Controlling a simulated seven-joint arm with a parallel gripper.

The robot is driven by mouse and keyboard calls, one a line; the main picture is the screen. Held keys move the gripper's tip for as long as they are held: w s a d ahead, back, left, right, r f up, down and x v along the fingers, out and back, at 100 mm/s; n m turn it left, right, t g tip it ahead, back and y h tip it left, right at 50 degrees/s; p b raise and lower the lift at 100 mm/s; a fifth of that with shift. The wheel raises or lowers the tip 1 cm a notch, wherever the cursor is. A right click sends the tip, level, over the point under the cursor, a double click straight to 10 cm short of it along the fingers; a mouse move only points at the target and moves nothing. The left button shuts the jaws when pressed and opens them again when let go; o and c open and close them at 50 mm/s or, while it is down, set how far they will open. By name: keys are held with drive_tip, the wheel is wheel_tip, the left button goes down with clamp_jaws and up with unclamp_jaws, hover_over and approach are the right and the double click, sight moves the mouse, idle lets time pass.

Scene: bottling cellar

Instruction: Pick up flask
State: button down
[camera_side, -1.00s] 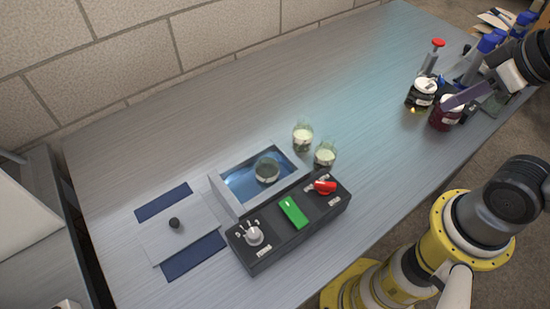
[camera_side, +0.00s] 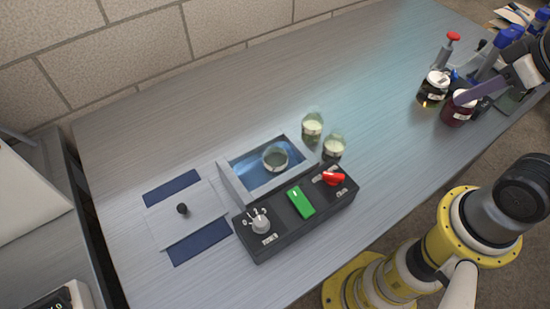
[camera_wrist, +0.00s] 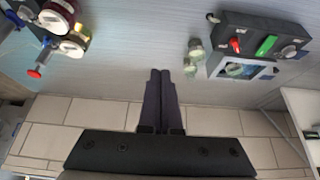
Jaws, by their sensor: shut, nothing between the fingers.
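Several small glass flasks with pale green contents are in view. One flask (camera_side: 275,158) stands in the water bath (camera_side: 235,192). Two more stand on the bench just right of the bath, a rear flask (camera_side: 312,127) and a front flask (camera_side: 333,147). In the wrist view the pair (camera_wrist: 195,50) shows right of my fingers, and the bath flask (camera_wrist: 235,70) farther right. My gripper (camera_side: 458,99) is at the far right in the side view, its purple fingers in front of a dark red jar. My gripper (camera_wrist: 160,72) is shut and empty, apart from the flasks.
A black control box (camera_side: 298,212) with a green switch and red knob fronts the bath. A lid plate (camera_side: 186,215) lies left. A dark jar (camera_side: 433,88), the red jar (camera_side: 459,112) and blue-capped tubes (camera_side: 487,62) crowd the far right. The middle bench is clear.

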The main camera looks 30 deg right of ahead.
drive_tip(key=shift+c, duration=2.2)
unclamp_jaws()
